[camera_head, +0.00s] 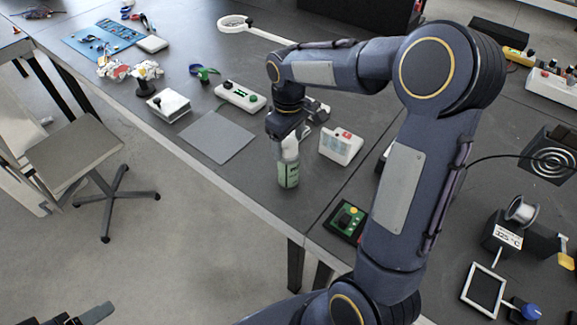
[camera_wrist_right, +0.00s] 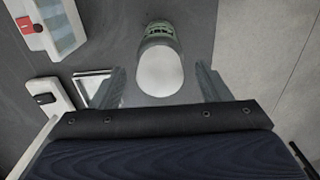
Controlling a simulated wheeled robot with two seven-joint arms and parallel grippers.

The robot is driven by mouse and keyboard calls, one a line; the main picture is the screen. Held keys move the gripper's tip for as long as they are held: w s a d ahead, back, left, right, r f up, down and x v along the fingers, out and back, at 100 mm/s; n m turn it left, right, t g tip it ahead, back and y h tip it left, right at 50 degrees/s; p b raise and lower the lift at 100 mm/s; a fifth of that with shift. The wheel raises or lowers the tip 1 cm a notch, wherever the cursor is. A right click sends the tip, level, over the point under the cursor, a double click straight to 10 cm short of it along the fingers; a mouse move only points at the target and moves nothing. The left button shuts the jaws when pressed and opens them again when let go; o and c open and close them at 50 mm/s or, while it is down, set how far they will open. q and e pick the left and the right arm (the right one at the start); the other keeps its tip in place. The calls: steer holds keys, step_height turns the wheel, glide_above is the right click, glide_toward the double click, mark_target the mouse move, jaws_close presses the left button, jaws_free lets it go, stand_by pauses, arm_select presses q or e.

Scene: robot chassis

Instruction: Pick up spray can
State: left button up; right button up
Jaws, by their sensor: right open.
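The spray can (camera_head: 288,172), with a green body and a pale top, stands upright on the dark table near its front edge. My right gripper (camera_head: 290,138) is just above it and hides part of its top. In the right wrist view, the spray can (camera_wrist_right: 160,66) shows its white rounded top between the two spread fingers of the right gripper (camera_wrist_right: 160,82), with gaps on both sides. What looks like part of my left gripper (camera_head: 85,315) shows at the bottom left edge, low and far from the can, mostly cut off.
A white box with a red button (camera_head: 341,146) stands close right of the can. A grey flat mat (camera_head: 218,137) lies to its left, and a white switch box (camera_head: 240,96) behind. The table edge is near in front. A swivel chair (camera_head: 75,155) stands on the floor.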

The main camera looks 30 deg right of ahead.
steer(key=shift+f, duration=0.85)
steer(key=shift+c, duration=0.4)
jaws_close()
